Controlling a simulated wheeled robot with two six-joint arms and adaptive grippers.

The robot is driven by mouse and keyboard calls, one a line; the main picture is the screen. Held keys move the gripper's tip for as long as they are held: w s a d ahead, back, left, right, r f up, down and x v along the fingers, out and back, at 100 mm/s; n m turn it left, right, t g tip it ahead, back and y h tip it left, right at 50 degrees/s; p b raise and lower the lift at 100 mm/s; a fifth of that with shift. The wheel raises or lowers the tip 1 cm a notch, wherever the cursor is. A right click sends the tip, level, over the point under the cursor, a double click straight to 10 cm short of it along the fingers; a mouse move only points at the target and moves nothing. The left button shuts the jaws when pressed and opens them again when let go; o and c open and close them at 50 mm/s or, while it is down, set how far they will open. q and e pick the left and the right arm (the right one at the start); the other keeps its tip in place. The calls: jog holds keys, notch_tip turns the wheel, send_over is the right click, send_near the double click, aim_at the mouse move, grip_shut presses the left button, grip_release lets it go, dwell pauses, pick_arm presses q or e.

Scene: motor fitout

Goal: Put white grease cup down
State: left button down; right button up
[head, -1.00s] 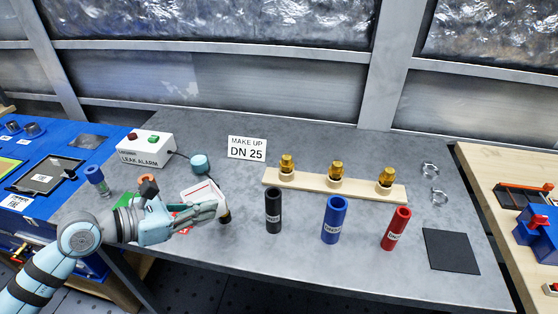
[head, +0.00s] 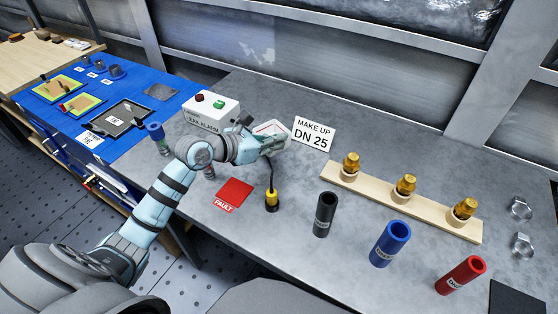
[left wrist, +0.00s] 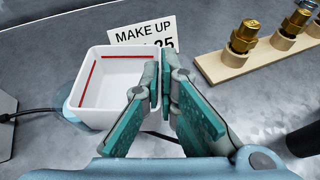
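The white grease cup (head: 272,129) is a square, open-topped cup near the sign at the back of the grey bench. In the left wrist view its inside (left wrist: 112,85) looks empty, with red lines on the walls. My left gripper (head: 262,146) is at the cup; in the left wrist view its fingers (left wrist: 165,75) are closed together on the cup's right wall. A bluish round piece (left wrist: 62,103) shows partly under the cup's left side. I cannot tell whether the cup touches it or the bench. My right gripper is not in view.
The leak alarm box (head: 212,108) stands left of the cup, the DN 25 sign (head: 313,134) right behind it. A red fault mat (head: 234,193) and a yellow-black tool (head: 271,200) lie in front. Black (head: 324,214), blue (head: 390,244) and red (head: 460,274) cylinders stand right.

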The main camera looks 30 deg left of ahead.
pick_arm(q)
notch_tip(320, 180, down, 6)
jog(key=shift+f+b, duration=0.25)
jog(key=shift+b, duration=0.4)
jog(key=shift+f, duration=0.1)
jog(key=c, duration=1.8)
grip_release()
